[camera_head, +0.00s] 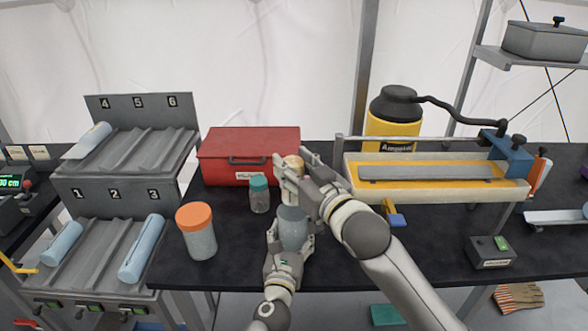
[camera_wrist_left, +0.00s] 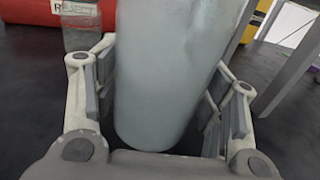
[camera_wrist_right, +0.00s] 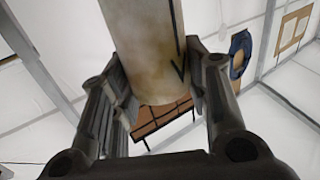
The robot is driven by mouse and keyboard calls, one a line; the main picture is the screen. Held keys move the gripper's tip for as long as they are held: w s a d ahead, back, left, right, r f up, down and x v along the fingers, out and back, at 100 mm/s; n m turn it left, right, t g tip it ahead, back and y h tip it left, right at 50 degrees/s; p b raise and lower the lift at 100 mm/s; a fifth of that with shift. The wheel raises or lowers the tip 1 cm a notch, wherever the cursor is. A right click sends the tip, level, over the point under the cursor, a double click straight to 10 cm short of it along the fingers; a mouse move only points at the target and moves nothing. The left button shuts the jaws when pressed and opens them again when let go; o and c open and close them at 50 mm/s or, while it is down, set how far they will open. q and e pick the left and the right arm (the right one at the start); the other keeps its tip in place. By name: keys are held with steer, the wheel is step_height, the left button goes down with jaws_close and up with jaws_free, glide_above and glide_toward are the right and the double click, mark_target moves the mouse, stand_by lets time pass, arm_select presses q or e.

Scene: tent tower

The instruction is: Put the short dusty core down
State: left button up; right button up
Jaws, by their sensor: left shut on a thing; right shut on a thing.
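My left gripper (camera_head: 290,238) is shut on a plain grey-blue cylinder (camera_head: 292,220), which stands nearly upright between its fingers; the cylinder fills the middle of the left wrist view (camera_wrist_left: 170,70). My right gripper (camera_head: 297,175) is shut on a short beige core (camera_head: 293,161). In the right wrist view this core (camera_wrist_right: 143,50) looks pale with brownish stains, and a dark line with a tick-shaped mark runs along it. In the head view the right gripper is just above the left one, and its fingers hide most of the beige core.
A teal-lidded jar (camera_head: 259,195) and an orange-lidded jar (camera_head: 197,232) stand left of the grippers. A red box (camera_head: 246,146) is behind. Numbered grey racks (camera_head: 95,275) hold pale blue cylinders at left. A yellow-bedded machine (camera_head: 435,186) stands right.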

mark_target(294, 205)
steer(key=shift+r+h, duration=0.3)
steer(key=shift+r, duration=0.05)
step_height(294, 205, down, 10)
steer(key=shift+r, duration=0.1)
stand_by(0.3)
steer(key=shift+f, duration=0.65)
steer(key=o, duration=1.1)
steer(key=shift+f, duration=0.15)
